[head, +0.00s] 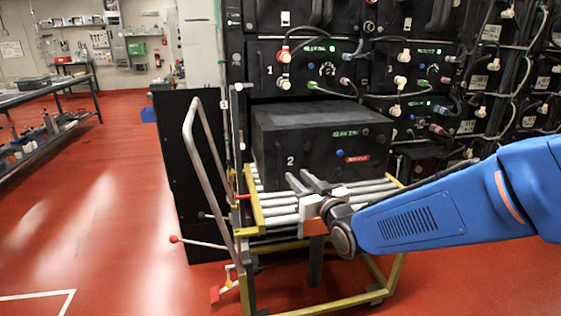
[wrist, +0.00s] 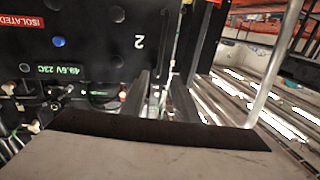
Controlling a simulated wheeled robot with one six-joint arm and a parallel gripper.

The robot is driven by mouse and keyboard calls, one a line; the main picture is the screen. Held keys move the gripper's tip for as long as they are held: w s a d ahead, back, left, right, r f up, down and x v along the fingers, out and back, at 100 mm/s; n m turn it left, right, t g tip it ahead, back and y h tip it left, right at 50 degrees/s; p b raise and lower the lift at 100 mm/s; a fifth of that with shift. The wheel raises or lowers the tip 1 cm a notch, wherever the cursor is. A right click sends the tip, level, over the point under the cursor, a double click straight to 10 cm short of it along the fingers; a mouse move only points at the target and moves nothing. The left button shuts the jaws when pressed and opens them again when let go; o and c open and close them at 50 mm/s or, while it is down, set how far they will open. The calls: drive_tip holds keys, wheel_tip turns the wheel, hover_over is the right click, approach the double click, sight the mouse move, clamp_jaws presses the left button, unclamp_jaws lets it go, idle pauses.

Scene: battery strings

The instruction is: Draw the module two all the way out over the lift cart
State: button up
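Module two (head: 285,143) is a black box marked 2, with a green display, a blue knob and a red label on its front. It rests on the grey rollers of the yellow-framed lift cart (head: 256,212), well forward of the rack face. I cannot tell whether its rear end is clear of the slot. My gripper (head: 308,182) is low before the module's front, with its two dark fingers apart. In the wrist view the module's front (wrist: 95,40) appears upside down, with the fingers (wrist: 160,97) apart and nothing seen between them.
The rack (head: 300,48) behind holds other black modules with cables and connectors. The cart's grey push handle (head: 205,150) and a red-knobbed lever (head: 174,239) stick out left. A dark panel (head: 178,170) stands beside the cart. The red floor (head: 95,200) at left is clear up to a workbench (head: 45,95).

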drive_tip(key=x, duration=1.3)
drive_tip(key=shift+w+a, duration=0.2)
drive_tip(key=shift+w, duration=0.1)
clamp_jaws()
idle(0.9)
